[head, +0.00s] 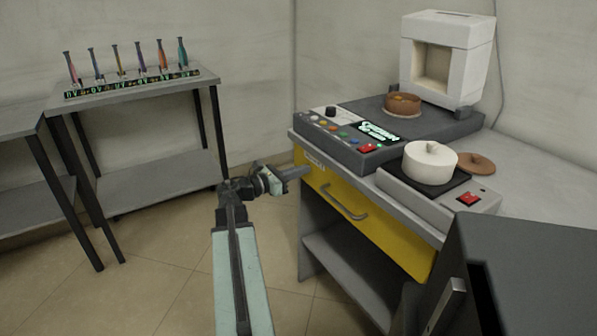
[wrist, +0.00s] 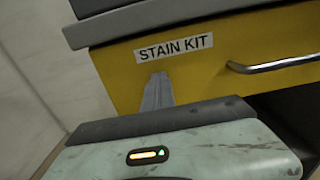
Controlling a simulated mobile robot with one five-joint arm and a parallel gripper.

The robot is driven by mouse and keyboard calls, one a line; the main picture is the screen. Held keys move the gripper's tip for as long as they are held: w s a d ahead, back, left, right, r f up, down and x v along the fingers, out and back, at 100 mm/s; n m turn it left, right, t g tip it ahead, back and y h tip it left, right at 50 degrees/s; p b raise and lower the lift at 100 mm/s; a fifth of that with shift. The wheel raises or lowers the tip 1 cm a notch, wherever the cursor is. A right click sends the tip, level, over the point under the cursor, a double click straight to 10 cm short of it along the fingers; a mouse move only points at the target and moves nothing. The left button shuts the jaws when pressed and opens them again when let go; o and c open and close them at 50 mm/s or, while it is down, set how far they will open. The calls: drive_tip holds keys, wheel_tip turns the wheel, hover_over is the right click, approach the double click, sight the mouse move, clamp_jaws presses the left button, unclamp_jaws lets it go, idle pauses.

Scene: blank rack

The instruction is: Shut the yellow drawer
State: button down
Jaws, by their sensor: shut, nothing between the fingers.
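The yellow drawer (head: 385,232) is under the grey worktop of the bench at the right in the head view. Its front, with a silver bar handle (head: 345,203), looks close under the worktop edge; I cannot tell whether a small gap is left. In the wrist view the drawer front (wrist: 125,75) carries a white "STAIN KIT" label (wrist: 174,47), and the handle (wrist: 275,64) is to the right. My gripper (head: 306,172) is shut and empty, at the drawer's left end. In the wrist view its fingertips (wrist: 158,78) point at the front just below the label; contact is unclear.
A control panel device (head: 365,130), a white pot (head: 430,160) and a white boxy unit (head: 447,55) stand on the bench. A dark grey cabinet (head: 535,270) is at the lower right. A rack of colored tubes (head: 130,83) stands on a left table. Floor between is clear.

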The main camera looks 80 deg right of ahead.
drive_tip(key=v, duration=1.4)
